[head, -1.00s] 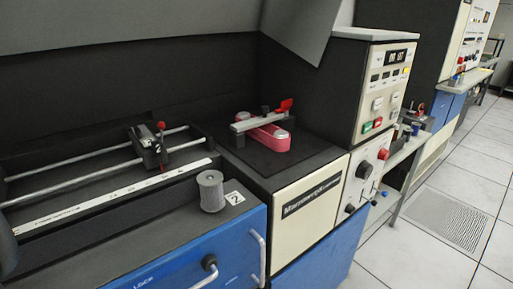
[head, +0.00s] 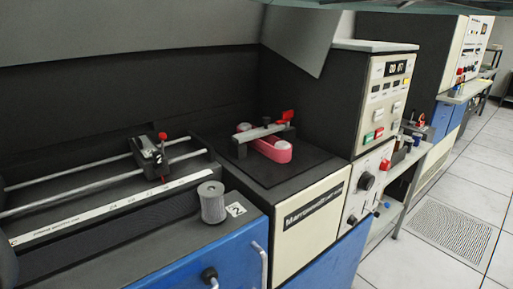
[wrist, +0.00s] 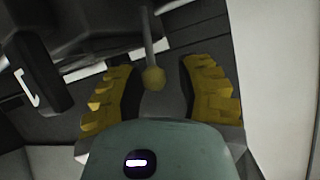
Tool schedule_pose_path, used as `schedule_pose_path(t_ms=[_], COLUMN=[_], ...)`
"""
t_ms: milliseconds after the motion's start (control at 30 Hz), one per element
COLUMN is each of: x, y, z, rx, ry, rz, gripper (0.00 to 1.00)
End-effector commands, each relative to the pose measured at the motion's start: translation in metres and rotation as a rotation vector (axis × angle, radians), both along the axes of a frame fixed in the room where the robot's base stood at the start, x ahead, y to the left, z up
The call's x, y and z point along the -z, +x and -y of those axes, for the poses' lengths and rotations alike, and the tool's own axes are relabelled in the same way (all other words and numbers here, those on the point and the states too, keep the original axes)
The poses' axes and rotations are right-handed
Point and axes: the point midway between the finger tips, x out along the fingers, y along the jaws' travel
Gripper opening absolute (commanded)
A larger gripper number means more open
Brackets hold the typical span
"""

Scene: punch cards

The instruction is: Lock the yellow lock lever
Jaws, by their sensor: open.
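The yellow lock lever shows in the wrist view as a round yellow knob (wrist: 154,78) on a thin grey rod. The rod runs up from the knob toward a dark machine part. My gripper (wrist: 158,66) is open, with yellow ridged pads on its two fingers. The knob appears between the fingers, with a visible gap to each side. I cannot tell its depth relative to the fingertips. Neither the yellow lever nor my gripper can be made out in the head view.
A dark machine deck holds a grey spool (head: 211,201) and a sliding block (head: 149,155) on rails. A pink part (head: 271,151) lies under a grey bar (head: 262,133). A control cabinet (head: 385,100) stands to the right.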

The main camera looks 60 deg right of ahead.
Motion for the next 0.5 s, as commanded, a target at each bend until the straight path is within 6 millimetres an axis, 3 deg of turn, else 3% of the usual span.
schedule_pose_path(t_ms=[267, 500], x=[-0.007, -0.025], y=[-0.016, -0.051], z=[-0.009, -0.027], rx=[-0.003, -0.005], ry=[0.000, 0.001], rz=[-0.002, 0.004], gripper=[0.35, 0.35])
